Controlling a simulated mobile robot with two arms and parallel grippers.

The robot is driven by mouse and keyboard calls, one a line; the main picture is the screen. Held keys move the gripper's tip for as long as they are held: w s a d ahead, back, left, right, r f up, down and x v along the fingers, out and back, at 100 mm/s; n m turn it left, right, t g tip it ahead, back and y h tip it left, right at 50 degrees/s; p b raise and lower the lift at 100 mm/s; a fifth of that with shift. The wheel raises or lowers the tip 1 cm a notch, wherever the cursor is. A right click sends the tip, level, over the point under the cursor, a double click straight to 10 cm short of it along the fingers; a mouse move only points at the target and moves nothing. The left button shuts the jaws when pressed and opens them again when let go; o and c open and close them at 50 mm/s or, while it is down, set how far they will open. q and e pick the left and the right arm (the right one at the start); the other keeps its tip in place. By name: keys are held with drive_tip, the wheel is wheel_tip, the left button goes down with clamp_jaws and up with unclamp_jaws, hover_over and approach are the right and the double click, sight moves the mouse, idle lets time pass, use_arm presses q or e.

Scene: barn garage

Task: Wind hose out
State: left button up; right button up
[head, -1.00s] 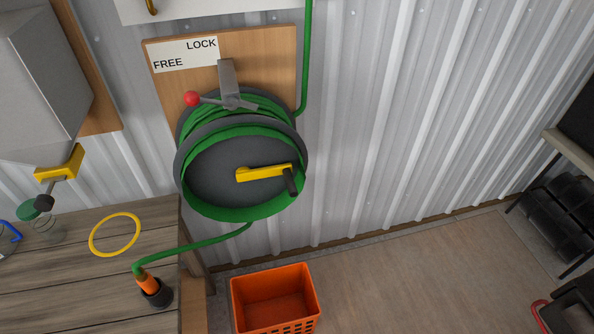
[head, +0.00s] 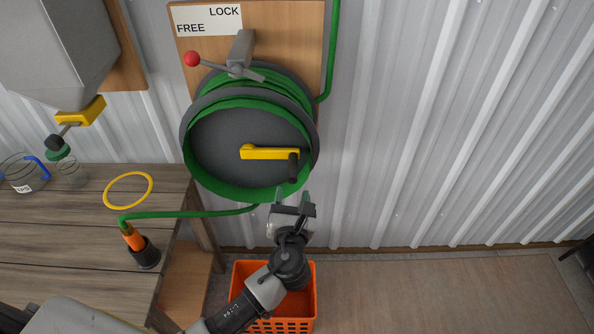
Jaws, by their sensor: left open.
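The hose reel (head: 225,150) is mounted on a wooden board on the wall, wound with green hose. Its yellow crank (head: 268,153) points right and ends in a black handle (head: 293,168). The lock lever with a red knob (head: 192,59) points left, below the FREE/LOCK label (head: 208,18). The green hose (head: 190,214) runs from the reel's bottom to an orange and black nozzle (head: 140,246) on the bench. My left gripper (head: 293,197) is open and empty, just below the black handle, with a small gap apparent. My right gripper is not in view.
A wooden bench (head: 60,230) at left holds a yellow ring (head: 128,190) and glass jars (head: 22,172). An orange crate (head: 308,300) stands on the floor, partly behind my left arm. A grey tank with a yellow tap (head: 82,112) hangs upper left. Floor at right is clear.

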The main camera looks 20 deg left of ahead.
sight(293, 171)
use_arm(q)
drive_tip(key=x, duration=0.8)
drive_tip(key=shift+w+a+f+p, duration=0.1)
drive_tip(key=shift+w+p, duration=0.25)
drive_tip(key=shift+w, duration=0.05)
clamp_jaws()
